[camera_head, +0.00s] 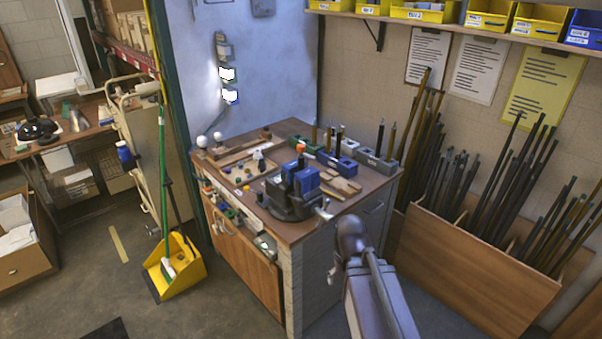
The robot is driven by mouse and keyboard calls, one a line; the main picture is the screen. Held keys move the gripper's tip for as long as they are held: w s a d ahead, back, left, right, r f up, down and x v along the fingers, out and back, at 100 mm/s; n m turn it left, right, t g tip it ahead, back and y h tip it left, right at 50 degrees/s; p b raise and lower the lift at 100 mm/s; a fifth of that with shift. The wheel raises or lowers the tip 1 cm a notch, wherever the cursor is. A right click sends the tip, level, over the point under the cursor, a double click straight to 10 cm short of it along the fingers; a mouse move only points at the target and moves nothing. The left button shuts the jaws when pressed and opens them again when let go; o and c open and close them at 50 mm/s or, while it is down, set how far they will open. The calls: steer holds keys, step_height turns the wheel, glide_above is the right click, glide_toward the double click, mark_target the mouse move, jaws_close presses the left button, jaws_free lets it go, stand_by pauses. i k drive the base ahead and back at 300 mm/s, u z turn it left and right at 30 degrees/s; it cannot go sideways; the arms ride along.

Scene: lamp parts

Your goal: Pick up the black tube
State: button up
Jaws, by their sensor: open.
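Several short dark tubes stand upright in holders at the back of the workbench. One black tube (338,140) rises from a blue holder (342,166), and another dark tube (380,137) stands in a grey holder (376,165). Brass-coloured tubes stand beside them. Many long black tubes (478,180) lean in a wooden bin at the right. I cannot tell which black tube is meant. My arm reaches up from the bottom edge, in front of the bench's right side. Its gripper cannot be made out, and no tube is seen held.
A blue and dark vise (290,195) stands at the workbench (310,232) front corner, with small parts and wooden pieces around it. The wooden bin (470,262) stands right of the bench. A yellow dustpan (175,266) is on the floor at left.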

mark_target(301, 156)
steer(key=u, duration=0.15)
steer(key=k, duration=0.55)
steer(key=z, duration=1.55)
steer(key=i, duration=2.05)
